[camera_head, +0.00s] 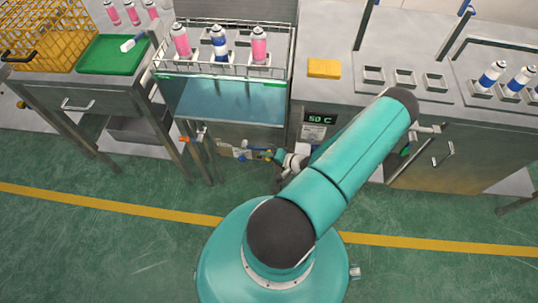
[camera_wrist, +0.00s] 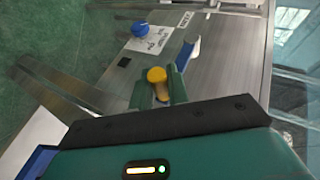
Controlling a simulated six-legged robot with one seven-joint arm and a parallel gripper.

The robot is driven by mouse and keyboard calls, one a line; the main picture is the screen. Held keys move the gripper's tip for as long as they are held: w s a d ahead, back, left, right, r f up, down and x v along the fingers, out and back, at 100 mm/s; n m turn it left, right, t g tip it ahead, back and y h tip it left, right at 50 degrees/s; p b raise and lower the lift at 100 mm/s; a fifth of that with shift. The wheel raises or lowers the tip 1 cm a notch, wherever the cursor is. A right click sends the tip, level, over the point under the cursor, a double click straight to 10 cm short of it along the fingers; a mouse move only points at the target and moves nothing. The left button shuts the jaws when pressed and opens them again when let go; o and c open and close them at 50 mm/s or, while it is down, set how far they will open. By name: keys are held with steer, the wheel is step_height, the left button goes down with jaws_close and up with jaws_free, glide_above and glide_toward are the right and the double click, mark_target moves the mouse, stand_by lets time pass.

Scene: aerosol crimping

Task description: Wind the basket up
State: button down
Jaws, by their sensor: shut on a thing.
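The wire basket (camera_head: 170,68) is at the top of the water bath (camera_head: 225,100) in the head view, with two pink-marked cans (camera_head: 259,45) and one blue-marked can (camera_head: 219,44) upright in it. My gripper (camera_head: 268,155) is low at the front of the bath cabinet, partly hidden by my arm. In the wrist view, the green fingers of my gripper (camera_wrist: 160,86) are shut around a yellow knob (camera_wrist: 157,75). The part the knob is fixed to is mostly hidden. A blue knob (camera_wrist: 140,28) sits apart on the same steel front.
A display reading 50 C (camera_head: 320,119) is right of the bath. A yellow block (camera_head: 324,68) lies on the right counter, near several square holders (camera_head: 405,78). A green tray (camera_head: 112,55) and yellow crate (camera_head: 50,35) stand left. The floor in front is clear.

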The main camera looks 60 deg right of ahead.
steer(key=shift+f, duration=0.15)
steer(key=c, duration=1.3)
jaws_free()
steer(key=shift+c, duration=0.2)
steer(key=v, duration=1.4)
